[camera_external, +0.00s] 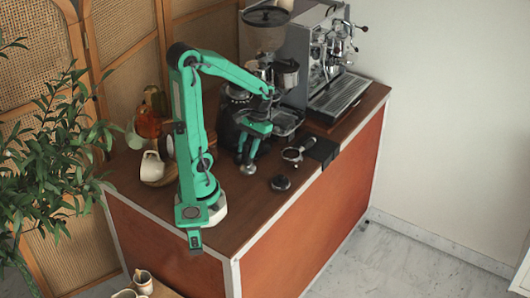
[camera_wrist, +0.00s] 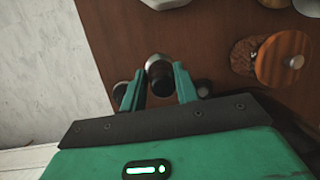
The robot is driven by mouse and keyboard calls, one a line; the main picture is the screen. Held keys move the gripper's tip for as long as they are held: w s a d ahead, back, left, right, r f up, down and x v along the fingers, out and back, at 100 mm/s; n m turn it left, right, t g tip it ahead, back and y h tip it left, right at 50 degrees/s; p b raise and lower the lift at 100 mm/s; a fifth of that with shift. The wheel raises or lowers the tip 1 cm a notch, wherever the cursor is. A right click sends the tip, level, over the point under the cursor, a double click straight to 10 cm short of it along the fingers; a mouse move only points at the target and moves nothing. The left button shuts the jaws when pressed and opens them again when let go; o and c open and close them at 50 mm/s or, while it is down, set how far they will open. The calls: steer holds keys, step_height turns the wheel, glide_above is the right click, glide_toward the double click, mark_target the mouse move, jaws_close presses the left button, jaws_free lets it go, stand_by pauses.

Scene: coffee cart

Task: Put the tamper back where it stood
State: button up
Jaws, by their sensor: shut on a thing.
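The tamper (camera_external: 248,169) is below my gripper (camera_external: 246,148) in the external view, its round silver base low over the wooden counter; I cannot tell whether it touches. My gripper is shut on the tamper, which points downward. In the wrist view the tamper (camera_wrist: 157,72), dark on top with a silver rim, sits between the two green fingers of my gripper (camera_wrist: 158,90). The fingers hide part of its handle in the external view.
A round black piece (camera_external: 280,183) lies on the counter, right of the tamper. A portafilter (camera_external: 295,154) and a black block (camera_external: 322,152) are farther right. The grinder (camera_external: 266,35) and espresso machine (camera_external: 325,60) stand behind. A white cup (camera_external: 152,166) stands at left.

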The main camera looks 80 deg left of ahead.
mark_target(248, 161)
steer(key=shift+f, duration=1.2)
steer(key=shift+f, duration=0.15)
steer(key=shift+f, duration=1.65)
steer(key=o, duration=1.1)
steer(key=shift+f, duration=0.1)
steer(key=v, duration=1.2)
